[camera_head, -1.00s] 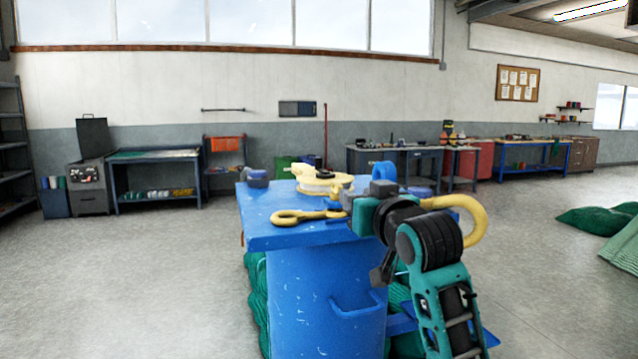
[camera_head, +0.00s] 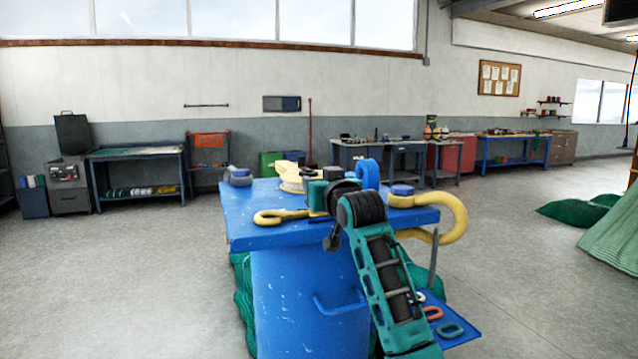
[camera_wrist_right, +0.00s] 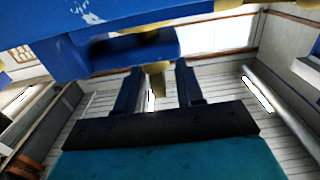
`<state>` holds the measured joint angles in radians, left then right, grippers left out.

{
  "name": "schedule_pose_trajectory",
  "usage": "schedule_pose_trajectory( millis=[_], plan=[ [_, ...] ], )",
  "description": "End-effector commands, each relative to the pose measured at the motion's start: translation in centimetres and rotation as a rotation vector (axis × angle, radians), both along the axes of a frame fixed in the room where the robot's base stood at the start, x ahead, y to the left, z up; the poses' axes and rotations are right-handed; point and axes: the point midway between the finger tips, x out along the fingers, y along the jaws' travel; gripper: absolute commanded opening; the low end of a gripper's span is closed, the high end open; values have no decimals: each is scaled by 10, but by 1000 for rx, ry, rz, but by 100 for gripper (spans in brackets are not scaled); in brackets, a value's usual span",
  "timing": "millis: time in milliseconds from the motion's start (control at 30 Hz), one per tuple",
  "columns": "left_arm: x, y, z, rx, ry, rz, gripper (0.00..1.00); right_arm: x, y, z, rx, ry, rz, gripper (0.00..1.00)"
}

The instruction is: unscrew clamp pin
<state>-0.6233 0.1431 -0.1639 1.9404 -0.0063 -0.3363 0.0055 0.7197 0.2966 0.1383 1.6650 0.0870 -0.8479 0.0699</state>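My right arm reaches in from the lower right of the head view, and its gripper (camera_head: 318,198) is over the blue table top, its fingers hidden there. In the right wrist view the dark blue fingers (camera_wrist_right: 159,90) stand apart. A yellow pin-like piece (camera_wrist_right: 158,78) shows between them, with a gap visible beside it; I cannot tell whether it touches a finger. A dark blue block (camera_wrist_right: 140,46) lies just beyond the fingertips. The clamp itself is mostly hidden behind the gripper in the head view. My left gripper is not in view.
The blue table (camera_head: 250,205) also holds a yellow eye hook (camera_head: 275,217), a blue ring piece (camera_head: 369,173) and a cream-yellow part (camera_head: 291,178). A large yellow hook (camera_head: 455,215) juts past its right edge. A lower blue shelf (camera_head: 462,325) carries several small links.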

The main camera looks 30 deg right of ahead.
Motion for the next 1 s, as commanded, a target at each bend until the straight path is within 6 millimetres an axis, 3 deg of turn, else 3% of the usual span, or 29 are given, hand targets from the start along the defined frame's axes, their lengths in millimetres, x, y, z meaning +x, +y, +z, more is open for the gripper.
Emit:
schedule_pose_trajectory(
  millis=[233,600,1000],
  plan=[
    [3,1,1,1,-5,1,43,0,0,0,0,-1,0,35],
    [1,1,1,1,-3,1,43,0,0,0,0,0,0,0],
    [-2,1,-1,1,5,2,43,0,-1,0,-2,0,19,0]
  ],
)
